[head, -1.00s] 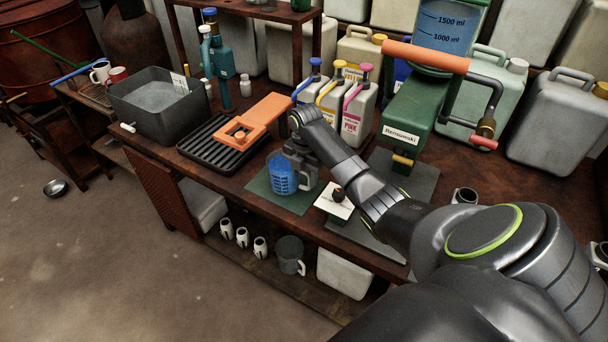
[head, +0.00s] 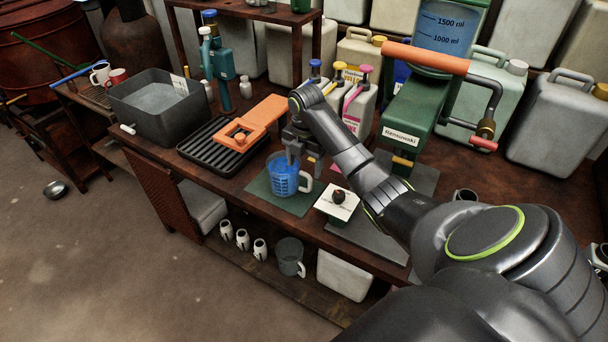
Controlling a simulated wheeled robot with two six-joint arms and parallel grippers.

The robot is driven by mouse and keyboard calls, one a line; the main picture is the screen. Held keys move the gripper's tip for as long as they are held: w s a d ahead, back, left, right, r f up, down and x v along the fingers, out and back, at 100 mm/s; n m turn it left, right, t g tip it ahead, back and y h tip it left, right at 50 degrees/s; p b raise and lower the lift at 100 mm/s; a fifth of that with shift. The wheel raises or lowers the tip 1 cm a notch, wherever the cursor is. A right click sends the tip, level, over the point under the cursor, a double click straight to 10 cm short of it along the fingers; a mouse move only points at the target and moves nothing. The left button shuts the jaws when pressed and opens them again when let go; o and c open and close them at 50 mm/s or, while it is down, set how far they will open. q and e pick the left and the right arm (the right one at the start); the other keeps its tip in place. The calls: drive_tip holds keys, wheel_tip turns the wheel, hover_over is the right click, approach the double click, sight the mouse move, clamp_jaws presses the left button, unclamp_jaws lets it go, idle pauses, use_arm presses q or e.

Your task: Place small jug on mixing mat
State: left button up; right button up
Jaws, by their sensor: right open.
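The small jug (head: 282,179) is clear with blue contents and a pale handle on its right. It stands upright on the dark green mixing mat (head: 263,193) near the bench's front edge. My right gripper (head: 303,158) is open just above and behind the jug, fingers pointing down. One finger overlaps the jug's top in the picture; I cannot tell whether it touches. My left gripper is out of view.
A black ribbed tray (head: 200,150) with an orange board (head: 262,117) lies left of the mat. A white card with a dark knob (head: 338,200) is close on the right. Coloured-cap bottles (head: 357,106) and a green dispenser (head: 410,118) stand behind.

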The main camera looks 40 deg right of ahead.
wheel_tip(320, 180, up, 4)
drive_tip(key=shift+r, duration=0.25)
drive_tip(key=shift+s+r+p, duration=0.1)
drive_tip(key=shift+r+p, duration=0.55)
drive_tip(key=shift+r, duration=0.05)
drive_tip(key=shift+r+p, duration=0.5)
drive_tip(key=shift+p, duration=0.05)
drive_tip(key=shift+f, duration=0.1)
